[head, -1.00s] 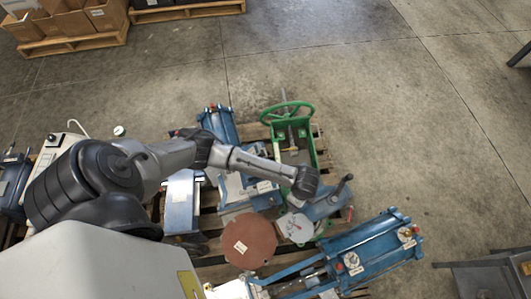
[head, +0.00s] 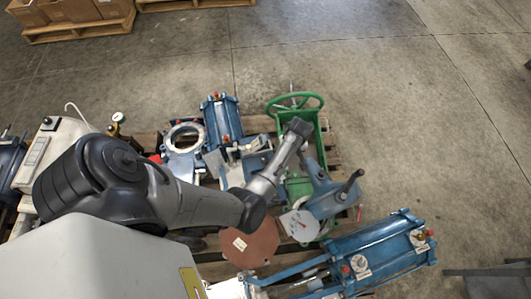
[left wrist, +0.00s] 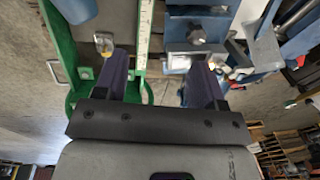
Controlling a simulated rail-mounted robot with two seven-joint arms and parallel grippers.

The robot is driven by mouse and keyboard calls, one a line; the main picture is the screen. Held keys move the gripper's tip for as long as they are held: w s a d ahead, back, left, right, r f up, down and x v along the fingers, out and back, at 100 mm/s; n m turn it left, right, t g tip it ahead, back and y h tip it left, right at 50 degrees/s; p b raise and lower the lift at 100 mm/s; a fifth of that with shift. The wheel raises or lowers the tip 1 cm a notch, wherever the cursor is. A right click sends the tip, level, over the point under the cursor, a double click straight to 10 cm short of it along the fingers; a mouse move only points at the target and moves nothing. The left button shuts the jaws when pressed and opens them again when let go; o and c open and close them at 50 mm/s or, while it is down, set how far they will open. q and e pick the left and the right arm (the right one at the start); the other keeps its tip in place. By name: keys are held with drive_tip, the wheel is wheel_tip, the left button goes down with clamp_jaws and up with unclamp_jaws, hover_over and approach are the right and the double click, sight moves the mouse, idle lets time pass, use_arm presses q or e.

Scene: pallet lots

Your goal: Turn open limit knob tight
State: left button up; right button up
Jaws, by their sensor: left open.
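Several knobs and bolts show, and I cannot tell which is the open limit knob. In the left wrist view, a brass-and-grey knob (left wrist: 104,44) stands beside the green frame (left wrist: 62,45), near the left fingertip. A grey bolt-like knob (left wrist: 195,36) sits on a blue part (left wrist: 188,58) near the right fingertip. My left gripper (left wrist: 160,62) is open, its two dark fingers apart with nothing held. In the head view, my left arm reaches over the green frame with the handwheel (head: 297,101); its fingers are hidden. My right gripper is not in view.
A blue cylinder actuator (head: 385,252) lies at lower right. A blue gearbox with a black-tipped lever (head: 335,192) and a reddish-brown disc (head: 250,244) crowd the pallet. Another blue cylinder (head: 222,118) stands behind.

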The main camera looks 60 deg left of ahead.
sight(265, 159)
use_arm(q)
drive_tip(key=s+a+f+n+b, duration=0.2)
drive_tip(key=f+n, duration=0.2)
drive_tip(key=s+a+f+n+g+y+b, duration=0.1)
drive_tip(key=s+a+f+n+b, duration=0.1)
drive_tip(key=n, duration=0.3)
drive_tip(key=s+a+f+n+g+y+b, duration=0.1)
drive_tip(key=s+a+f+n+b, duration=0.1)
drive_tip(key=f+n, duration=0.2)
drive_tip(key=shift+s+a+f+n+b, duration=0.1)
drive_tip(key=shift+s+f+n+b, duration=0.1)
drive_tip(key=shift+f, duration=0.2)
drive_tip(key=shift+s+a+f+n+b, duration=0.1)
drive_tip(key=shift+f+n+b, duration=0.1)
drive_tip(key=shift+f, duration=0.2)
drive_tip(key=shift+s+a+f, duration=0.15)
drive_tip(key=shift+f, duration=0.35)
drive_tip(key=shift+f+b, duration=0.1)
drive_tip(key=shift+b, duration=0.2)
drive_tip(key=c, duration=0.9)
